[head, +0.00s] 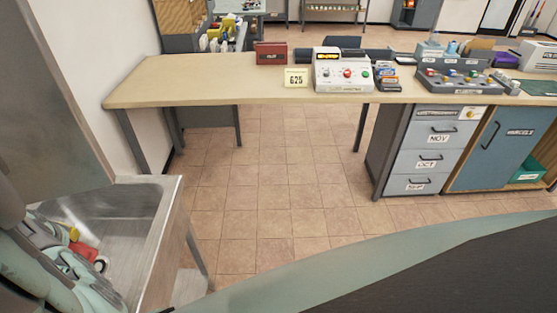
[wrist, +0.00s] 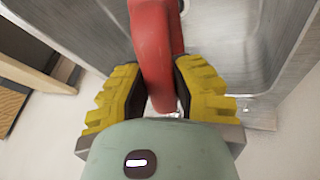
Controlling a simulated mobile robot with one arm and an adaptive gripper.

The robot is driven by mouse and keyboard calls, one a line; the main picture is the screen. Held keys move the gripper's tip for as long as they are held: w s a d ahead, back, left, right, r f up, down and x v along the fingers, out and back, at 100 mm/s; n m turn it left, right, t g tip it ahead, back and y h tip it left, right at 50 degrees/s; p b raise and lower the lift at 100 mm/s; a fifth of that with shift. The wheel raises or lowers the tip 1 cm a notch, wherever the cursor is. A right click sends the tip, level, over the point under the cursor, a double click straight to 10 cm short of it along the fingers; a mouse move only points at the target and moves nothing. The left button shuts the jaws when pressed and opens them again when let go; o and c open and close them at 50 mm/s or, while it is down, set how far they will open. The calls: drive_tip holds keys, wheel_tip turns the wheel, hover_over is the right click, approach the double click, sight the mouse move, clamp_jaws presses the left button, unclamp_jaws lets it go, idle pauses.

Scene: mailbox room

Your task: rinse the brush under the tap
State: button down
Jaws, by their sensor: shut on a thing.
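My gripper (wrist: 160,78) has yellow ribbed fingers, shut on a red piece, the brush (wrist: 153,40), which runs up between them in the wrist view. In the head view my gripper (head: 70,236) is at the lower left, inside or just over the metal sink (head: 150,197). The red of the brush (head: 84,252) shows there beside the yellow fingers, with a small dark and pale ring-like end. The bristles cannot be made out. No tap can be clearly made out in either view. The sink basin (wrist: 225,45) lies beyond the brush in the wrist view.
A grey upright panel (head: 65,90) stands behind the sink. A long desk (head: 220,80) crosses the back, with a control box (head: 342,72), a red box (head: 271,53) and a "625" card (head: 296,78). Drawers (head: 433,150) stand at the right. The tiled floor (head: 270,180) between is clear.

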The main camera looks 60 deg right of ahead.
drive_tip(key=s+a+r+p, duration=0.1)
drive_tip(key=s+r+p, duration=0.2)
drive_tip(key=s+r, duration=0.1)
drive_tip(key=shift+s+a, duration=0.15)
drive_tip(key=shift+s, duration=0.25)
idle(0.4)
idle(0.4)
